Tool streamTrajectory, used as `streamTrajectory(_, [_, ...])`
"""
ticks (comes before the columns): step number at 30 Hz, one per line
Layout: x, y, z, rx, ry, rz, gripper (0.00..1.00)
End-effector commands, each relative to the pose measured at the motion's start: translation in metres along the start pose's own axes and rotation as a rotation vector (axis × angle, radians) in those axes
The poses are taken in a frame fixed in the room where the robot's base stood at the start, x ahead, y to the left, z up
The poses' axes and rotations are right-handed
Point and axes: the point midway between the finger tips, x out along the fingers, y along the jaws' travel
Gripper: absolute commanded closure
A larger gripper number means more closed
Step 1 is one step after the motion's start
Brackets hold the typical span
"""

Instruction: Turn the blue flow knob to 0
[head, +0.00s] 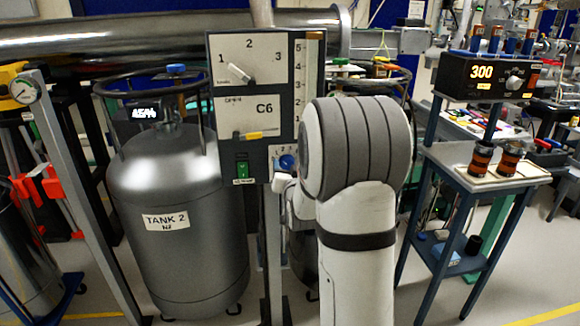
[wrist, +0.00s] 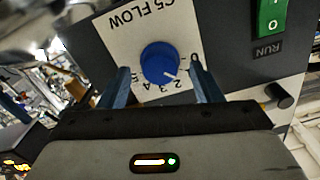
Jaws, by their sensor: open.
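The blue flow knob (wrist: 160,62) sits on a white plate marked "C5 FLOW" (wrist: 140,20), seen upside down in the wrist view. Its white mark points to the lower right there, between the low numbers and the 0 end; the exact reading is unclear. My gripper (wrist: 160,68) is open, with one blue-grey finger on each side of the knob. Whether either finger touches it I cannot tell. In the head view the knob (head: 287,161) shows at the panel's lower right, and my arm hides most of the gripper.
The grey panel (head: 222,80) also carries a 1-2-3 selector (head: 238,73), a yellow-handled slider (head: 252,135) and a green RUN switch (wrist: 271,18). A dark round peg (wrist: 278,95) stands close to the right finger. Tank 2 (head: 165,190) stands left of the panel.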

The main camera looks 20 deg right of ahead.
Motion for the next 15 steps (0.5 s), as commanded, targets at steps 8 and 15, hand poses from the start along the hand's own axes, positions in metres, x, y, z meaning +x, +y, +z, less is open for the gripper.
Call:
streamTrajectory(8, [0.0139,0.0004,0.0005,0.0,-0.002,0.001,0.41])
streamTrajectory(15, [0.0136,0.0007,0.0002,0.0,-0.001,0.001,0.48])
